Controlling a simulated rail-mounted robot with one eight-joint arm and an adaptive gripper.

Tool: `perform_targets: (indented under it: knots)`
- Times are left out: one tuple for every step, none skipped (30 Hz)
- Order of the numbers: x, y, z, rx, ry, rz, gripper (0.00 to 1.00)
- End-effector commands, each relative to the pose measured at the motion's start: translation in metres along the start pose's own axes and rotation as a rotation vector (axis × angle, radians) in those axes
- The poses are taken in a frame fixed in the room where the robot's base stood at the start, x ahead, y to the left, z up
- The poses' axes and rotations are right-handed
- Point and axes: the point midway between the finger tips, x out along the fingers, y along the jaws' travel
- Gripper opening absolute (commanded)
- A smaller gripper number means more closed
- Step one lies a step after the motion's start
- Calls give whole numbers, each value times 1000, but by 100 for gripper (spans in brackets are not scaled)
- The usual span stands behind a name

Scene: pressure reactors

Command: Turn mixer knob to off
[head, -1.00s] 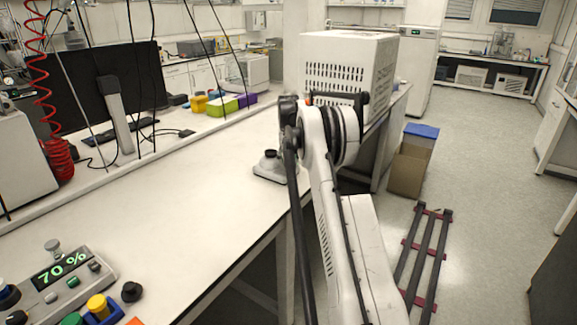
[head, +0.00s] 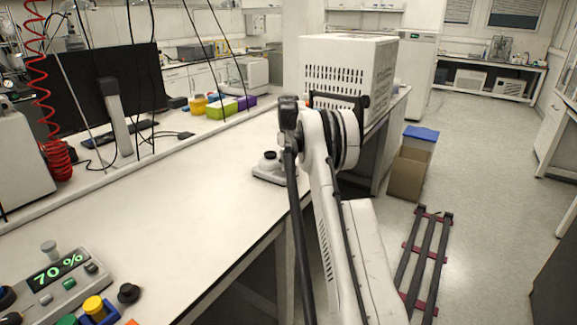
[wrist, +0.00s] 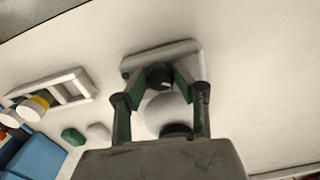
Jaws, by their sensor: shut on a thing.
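In the wrist view, the mixer (wrist: 187,50) is a pale unit with a white round plate and a small black knob (wrist: 159,77). My gripper (wrist: 160,78) has its two green-padded fingers on either side of the knob, shut on it. Another dark round part shows close to the palm. In the head view my gripper is hidden behind my arm. A small white unit with a dark round top (head: 270,168) stands on the bench there, partly covered by my arm; I cannot tell whether it is the same one.
A control box reading 70 % (head: 58,276) and coloured knobs lie at the near left of the bench. A monitor (head: 112,97) stands behind; a white vented box (head: 350,65) is beyond my arm. The middle of the bench (head: 180,205) is clear.

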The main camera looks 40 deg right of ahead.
Motion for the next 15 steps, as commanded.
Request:
perform_targets:
  knots:
    - [0, 0, 0, -18, 1, 1, 1]
    - [0, 0, 0, -28, 1, 1, 1]
    - [0, 0, 0, -39, 1, 1, 1]
    - [0, 0, 0, -47, 1, 1, 1]
    - [0, 0, 0, -54, 1, 1, 1]
    - [0, 0, 0, -61, 1, 1, 1]
    - [0, 0, 0, -65, 1, 1, 1]
    - [-1, 0, 0, -69, 1, 1, 1]
    - [-1, 0, 0, -74, 1, 1, 1]
    - [-1, 0, 0, -76, 1, 1, 1]
    - [-1, 0, 0, -78, 1, 1, 1]
    - [-1, 0, 0, -79, 1, 1, 1]
    - [-1, 0, 0, -80, 1, 1, 1]
    - [-1, 0, 0, -80, 1, 1, 1]
    - [-1, 0, 0, -80, 1, 1, 1]
